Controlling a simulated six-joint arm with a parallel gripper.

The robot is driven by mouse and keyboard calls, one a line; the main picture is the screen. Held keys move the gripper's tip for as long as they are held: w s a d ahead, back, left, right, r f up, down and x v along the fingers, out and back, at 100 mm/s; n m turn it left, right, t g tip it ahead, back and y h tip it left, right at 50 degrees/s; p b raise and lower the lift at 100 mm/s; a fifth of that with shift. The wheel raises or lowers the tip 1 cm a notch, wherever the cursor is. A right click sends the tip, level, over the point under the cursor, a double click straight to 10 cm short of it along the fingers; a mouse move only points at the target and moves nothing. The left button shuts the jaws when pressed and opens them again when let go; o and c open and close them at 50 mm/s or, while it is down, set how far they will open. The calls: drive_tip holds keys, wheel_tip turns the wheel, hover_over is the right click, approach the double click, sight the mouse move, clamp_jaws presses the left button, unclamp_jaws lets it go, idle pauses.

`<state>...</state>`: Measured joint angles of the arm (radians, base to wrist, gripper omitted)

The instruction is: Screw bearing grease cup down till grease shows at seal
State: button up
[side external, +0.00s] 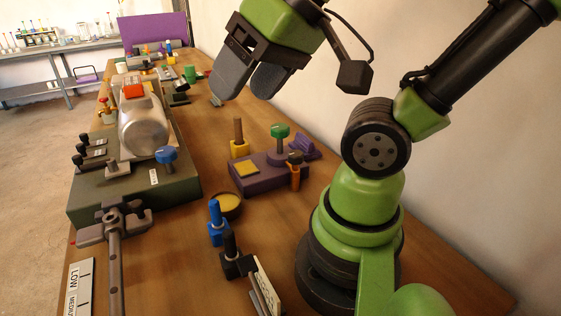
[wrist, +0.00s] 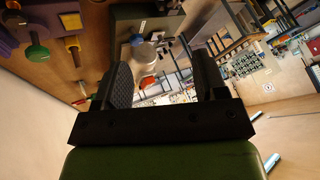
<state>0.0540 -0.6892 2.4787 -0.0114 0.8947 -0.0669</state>
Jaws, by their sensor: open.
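My gripper (side external: 250,84) is open and empty, high above the bench, with its two dark pads apart; they also frame the wrist view (wrist: 162,66). A blue round knob (side external: 166,155) stands at the front right of this base. A small brass-coloured fitting with red parts (side external: 106,108) is at the housing's left. I cannot tell which of these is the grease cup, and no grease or seal can be made out.
A purple block (side external: 262,178) with a green knob (side external: 280,132) stands right of the base. Blue (side external: 216,222) and black (side external: 231,256) upright tools and a round dish (side external: 226,204) are nearer. A grey clamp-like tool (side external: 114,232) lies front left. Bare wood shows between them.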

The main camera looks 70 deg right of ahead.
drive_tip(key=w+d+f+g+h, duration=0.2)
drive_tip(key=w+d, duration=0.1)
drive_tip(key=d, duration=0.2)
drive_tip(key=n+g, duration=0.4)
drive_tip(key=g, duration=0.1)
hover_over(296, 152)
drive_tip(key=shift+y, duration=0.3)
wheel_tip(296, 152, down, 11)
drive_tip(key=shift+f, duration=0.2)
wheel_tip(296, 152, down, 9)
drive_tip(key=shift+a+f, duration=0.1)
drive_tip(key=shift+f, duration=0.1)
drive_tip(key=shift+c, duration=0.2)
drive_tip(key=c, duration=0.9)
